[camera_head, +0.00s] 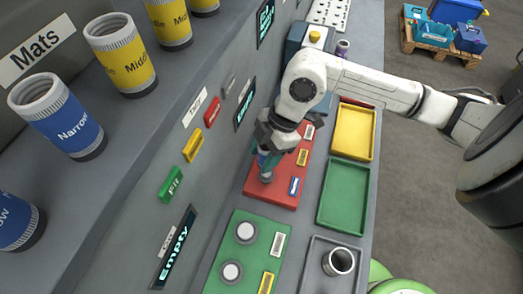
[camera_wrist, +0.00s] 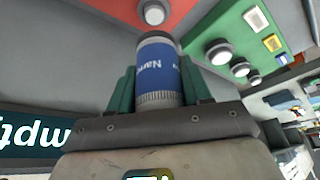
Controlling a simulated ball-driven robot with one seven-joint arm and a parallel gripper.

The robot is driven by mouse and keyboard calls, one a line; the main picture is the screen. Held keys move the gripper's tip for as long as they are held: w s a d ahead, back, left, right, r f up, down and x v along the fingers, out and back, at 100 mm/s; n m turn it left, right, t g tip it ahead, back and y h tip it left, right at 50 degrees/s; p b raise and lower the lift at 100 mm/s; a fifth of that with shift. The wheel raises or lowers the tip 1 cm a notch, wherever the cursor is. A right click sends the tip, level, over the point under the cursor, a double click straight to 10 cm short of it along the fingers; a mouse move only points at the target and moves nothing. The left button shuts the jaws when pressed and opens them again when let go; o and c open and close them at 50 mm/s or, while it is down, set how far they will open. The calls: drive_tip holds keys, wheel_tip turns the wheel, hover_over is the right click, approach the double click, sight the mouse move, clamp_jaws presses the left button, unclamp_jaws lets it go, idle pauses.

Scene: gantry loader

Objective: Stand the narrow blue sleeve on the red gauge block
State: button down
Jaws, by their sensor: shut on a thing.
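My gripper (camera_head: 268,160) is over the far part of the red gauge block (camera_head: 284,192) in the head view. In the wrist view my gripper (camera_wrist: 160,84) is shut on the narrow blue sleeve (camera_wrist: 155,70), with a green finger on each side. The sleeve's dark end points away from the palm. Beyond it, the red block (camera_wrist: 182,12) shows a white-topped round post (camera_wrist: 152,13), apart from the sleeve in the picture. The sleeve is mostly hidden in the head view, and I cannot tell its height above the block.
A green block (camera_head: 262,240) with round posts lies nearer on the bench. Yellow (camera_head: 354,131) and green (camera_head: 345,195) trays and a grey tray holding a metal cup (camera_head: 338,262) line the right. Another blue sleeve (camera_head: 60,118) and yellow sleeves (camera_head: 121,56) stand on the left shelf.

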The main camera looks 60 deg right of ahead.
drive_tip(key=shift+f+b, duration=2.3)
drive_tip(key=shift+f, duration=0.8)
drive_tip(key=shift+f, duration=0.15)
drive_tip(key=shift+c, duration=2.1)
unclamp_jaws()
drive_tip(key=b+v, duration=0.1)
drive_tip(key=v, duration=0.9)
drive_tip(key=shift+r+b, duration=0.35)
drive_tip(key=shift+r, duration=0.05)
drive_tip(key=shift+s+d, duration=0.1)
